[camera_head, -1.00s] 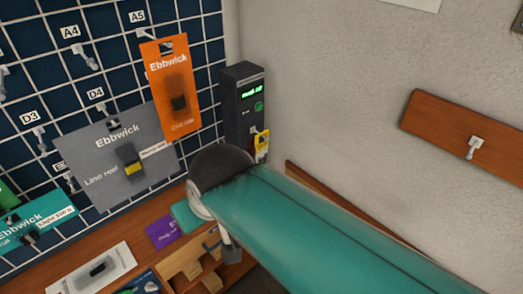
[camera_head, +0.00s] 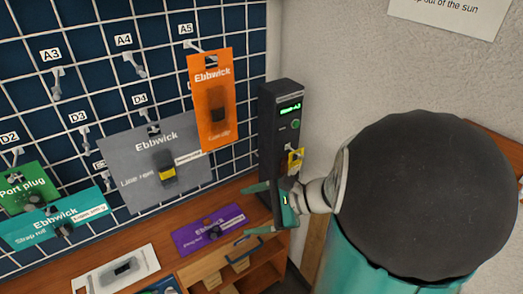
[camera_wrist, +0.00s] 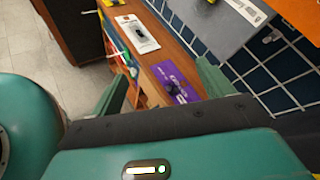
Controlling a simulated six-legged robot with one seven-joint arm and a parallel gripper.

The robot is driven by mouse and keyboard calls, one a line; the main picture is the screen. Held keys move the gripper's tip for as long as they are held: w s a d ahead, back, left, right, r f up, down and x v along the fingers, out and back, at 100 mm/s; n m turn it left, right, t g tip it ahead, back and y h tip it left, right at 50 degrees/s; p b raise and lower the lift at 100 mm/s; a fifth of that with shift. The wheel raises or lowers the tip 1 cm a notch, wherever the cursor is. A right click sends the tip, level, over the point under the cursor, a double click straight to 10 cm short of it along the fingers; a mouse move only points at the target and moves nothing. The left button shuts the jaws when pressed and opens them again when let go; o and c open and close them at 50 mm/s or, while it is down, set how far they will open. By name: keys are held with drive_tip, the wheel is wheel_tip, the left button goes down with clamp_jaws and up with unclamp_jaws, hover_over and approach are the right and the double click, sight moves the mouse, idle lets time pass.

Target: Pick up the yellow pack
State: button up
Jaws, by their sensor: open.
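A grid wall carries an orange pack (camera_head: 211,100), a grey pack (camera_head: 130,165), a teal pack (camera_head: 50,222) and a green pack (camera_head: 25,188). The purple pack (camera_head: 208,230) and a white pack (camera_head: 115,270) lie on the counter (camera_head: 160,234). The plain wall stands to the right.

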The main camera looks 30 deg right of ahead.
drive_tip(key=w+d+f+m+t+h, duration=0.1)
drive_tip(key=d+f+m+t+h, duration=0.1)
drive_tip(key=d+m+t, duration=0.6)
drive_tip(key=m+t+h, duration=0.2)
drive_tip(key=m+h, duration=0.6)
approach(299, 164)
drive_tip(key=shift+n, duration=0.3)
drive_tip(key=w, duration=0.7)
drive_tip(key=w+f, duration=0.1)
drive_tip(key=w, duration=0.3)
drive_tip(key=shift+w+a+f, duration=0.15)
drive_tip(key=shift+a, duration=0.05)
drive_tip(key=c, duration=1.1)
drive_tip(key=shift+c, duration=0.2)
drive_tip(key=shift+r, duration=0.85)
drive_tip(key=s, duration=1.8)
drive_tip(key=shift+d, duration=0.25)
